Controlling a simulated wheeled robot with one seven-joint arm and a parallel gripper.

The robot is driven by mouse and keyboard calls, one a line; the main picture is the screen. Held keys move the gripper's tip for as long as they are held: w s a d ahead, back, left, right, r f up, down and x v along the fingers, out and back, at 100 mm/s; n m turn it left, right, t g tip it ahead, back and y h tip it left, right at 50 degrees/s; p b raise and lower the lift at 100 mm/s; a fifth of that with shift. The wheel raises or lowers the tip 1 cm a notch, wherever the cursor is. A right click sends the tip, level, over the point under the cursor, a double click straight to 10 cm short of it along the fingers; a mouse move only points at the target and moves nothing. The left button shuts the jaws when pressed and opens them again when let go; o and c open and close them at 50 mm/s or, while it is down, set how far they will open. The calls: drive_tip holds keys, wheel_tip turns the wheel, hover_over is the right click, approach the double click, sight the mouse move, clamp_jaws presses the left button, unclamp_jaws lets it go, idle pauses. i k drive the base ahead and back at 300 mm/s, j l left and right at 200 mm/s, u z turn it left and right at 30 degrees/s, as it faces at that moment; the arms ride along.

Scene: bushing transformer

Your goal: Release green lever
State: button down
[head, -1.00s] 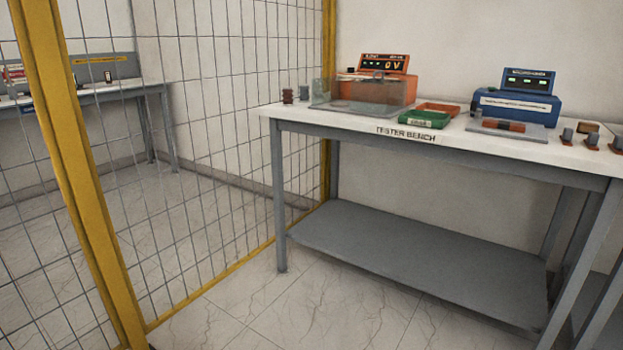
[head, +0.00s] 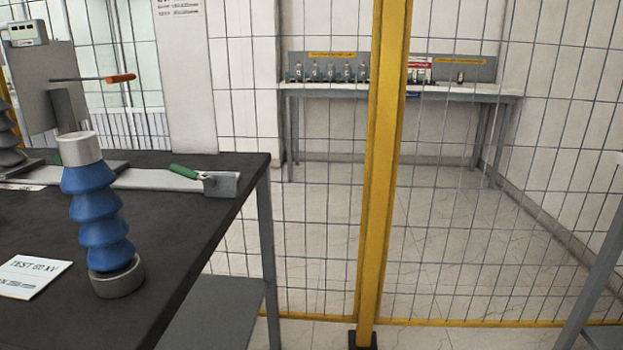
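A green lever grip (head: 185,171) shows in the head view at the left. It lies along a flat grey bar (head: 150,179) on the dark table, close to a grey block (head: 221,184) at the table's right edge. The bar's left part is partly hidden behind a blue ribbed bushing (head: 96,215) with a white top and grey base, standing upright. My gripper is not in this view, so nothing shows it near the lever.
The dark table (head: 200,232) fills the lower left. An orange-handled rod (head: 120,78) sticks out from a grey panel behind. A paper sign (head: 33,277) lies beside the bushing. A wire fence with a yellow post (head: 383,150) stands to the right, with a bench (head: 455,93) beyond it.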

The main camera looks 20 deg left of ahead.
sight(209, 182)
drive_tip(key=i+u, duration=0.25)
drive_tip(key=u, duration=0.2)
drive_tip(key=i+l+u, duration=0.1)
drive_tip(key=i+u, duration=0.2)
drive_tip(key=u, duration=0.15)
drive_tip(key=i+l+u, duration=0.15)
drive_tip(key=u, duration=0.3)
drive_tip(key=i+l+u, duration=0.3)
drive_tip(key=u, duration=0.15)
drive_tip(key=i+l+u, duration=0.15)
drive_tip(key=l+u, duration=0.15)
drive_tip(key=u, duration=0.15)
drive_tip(key=i+l+u, duration=0.1)
drive_tip(key=l, duration=0.15)
drive_tip(key=i+l+u, duration=0.15)
drive_tip(key=l, duration=0.15)
drive_tip(key=l+u, duration=0.1)
drive_tip(key=l, duration=0.2)
drive_tip(key=i, duration=0.05)
